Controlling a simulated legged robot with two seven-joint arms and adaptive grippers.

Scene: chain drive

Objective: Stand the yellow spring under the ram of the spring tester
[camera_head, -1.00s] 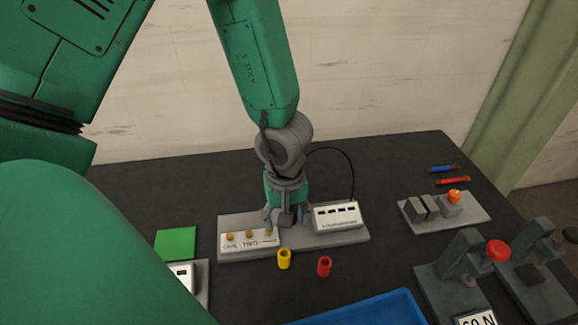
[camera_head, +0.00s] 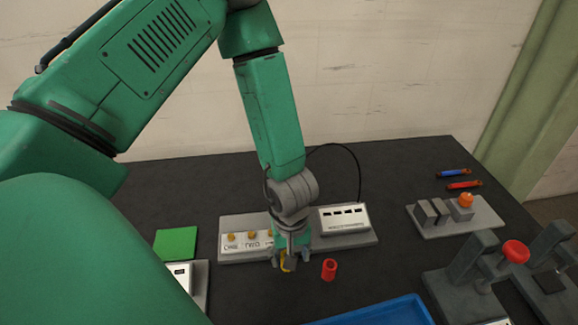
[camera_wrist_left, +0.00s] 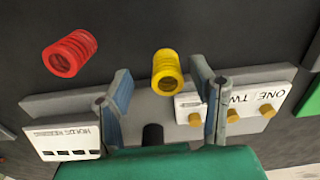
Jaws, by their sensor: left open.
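The yellow spring (camera_head: 284,265) stands on the dark table in front of the grey panel, mostly hidden by my left gripper (camera_head: 291,262) in the head view. In the left wrist view the yellow spring (camera_wrist_left: 167,72) shows between the two fingertips of my left gripper (camera_wrist_left: 162,82), with gaps on both sides. The fingers are open and apart from it. A grey press-like device with a red knob (camera_head: 515,253), at the right in the head view, looks like the spring tester; its foot is partly cut off. My right gripper is not in view.
A red spring (camera_head: 329,270) stands just right of the yellow one. Behind is a grey panel (camera_head: 373,236) with orange buttons and a white box. A blue tray (camera_head: 375,313) lies in front. A second grey device (camera_head: 555,262) stands at the right edge.

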